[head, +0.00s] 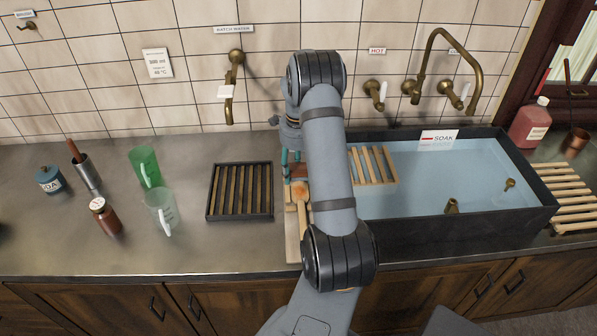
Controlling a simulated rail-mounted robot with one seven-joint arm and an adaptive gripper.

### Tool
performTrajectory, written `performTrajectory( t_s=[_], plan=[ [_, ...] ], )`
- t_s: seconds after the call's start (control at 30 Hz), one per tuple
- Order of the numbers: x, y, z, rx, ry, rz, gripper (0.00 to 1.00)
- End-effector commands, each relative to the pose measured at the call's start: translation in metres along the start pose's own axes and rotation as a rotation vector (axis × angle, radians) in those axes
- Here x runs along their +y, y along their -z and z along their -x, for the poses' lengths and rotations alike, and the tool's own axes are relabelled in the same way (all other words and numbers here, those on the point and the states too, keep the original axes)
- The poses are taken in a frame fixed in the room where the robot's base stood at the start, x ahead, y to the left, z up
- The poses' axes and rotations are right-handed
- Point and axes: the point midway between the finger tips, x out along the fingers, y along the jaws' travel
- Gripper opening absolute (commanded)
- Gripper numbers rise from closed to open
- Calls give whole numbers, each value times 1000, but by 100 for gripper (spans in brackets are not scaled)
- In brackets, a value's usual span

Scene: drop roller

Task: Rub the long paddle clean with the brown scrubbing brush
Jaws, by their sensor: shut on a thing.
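My gripper (290,158) points down just left of my arm's forearm and is shut on a small brown block, which looks like the scrubbing brush (298,171). The long paddle (301,194) is orange-brown wood and lies on a pale wooden board (293,246) by the left end of the sink. The brush is at the far end of the paddle, over or against it; I cannot tell whether they touch. My forearm hides the right side of the board and part of the paddle.
A dark slatted tray (240,216) stands left of the board. The water-filled soak sink (440,215) with a wooden rack (373,166) is on the right. A green cup (145,167), a clear jug (161,208) and a brown jar (105,216) stand farther left. The front left counter is clear.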

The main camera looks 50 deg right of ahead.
Motion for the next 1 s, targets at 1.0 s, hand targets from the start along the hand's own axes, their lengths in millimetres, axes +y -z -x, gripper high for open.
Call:
performTrajectory(
  t_s=[1.0],
  plan=[
    [0, -1, -76, 1, 0, 2, 27]
  ],
)
